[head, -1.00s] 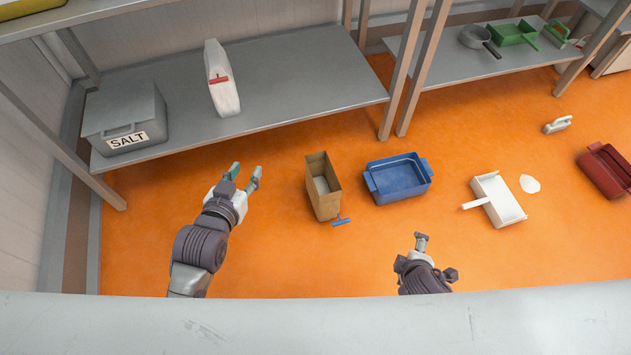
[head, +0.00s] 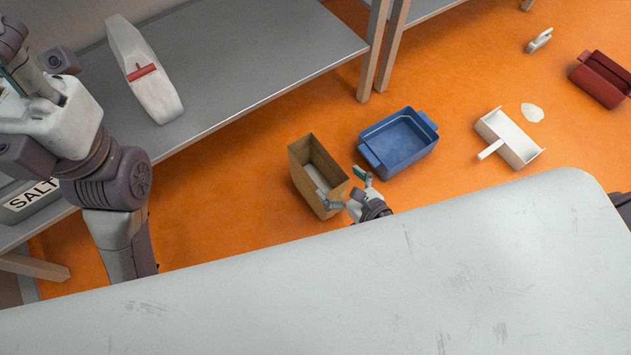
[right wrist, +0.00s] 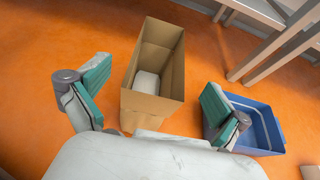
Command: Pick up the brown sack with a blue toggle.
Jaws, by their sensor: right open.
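The brown sack (head: 312,178) stands upright and open-topped on the orange floor, with a pale lump inside; it also shows in the right wrist view (right wrist: 160,103). Its blue toggle is hidden now, on the side where my right gripper is. My right gripper (head: 343,187) is open at the sack's near right side. In the right wrist view its teal-padded fingers (right wrist: 154,92) are spread wide, with the sack beyond and between them. I cannot tell whether they touch it. My left gripper (head: 28,80) is raised at the upper left edge; its fingers are partly cut off.
A blue tub (head: 400,143) stands close to the sack's right. A white scoop tray (head: 510,140) and red tub (head: 602,80) lie farther right. A grey shelf (head: 250,50) holds a white sack with a red toggle (head: 142,72) and a salt bin (head: 30,205).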

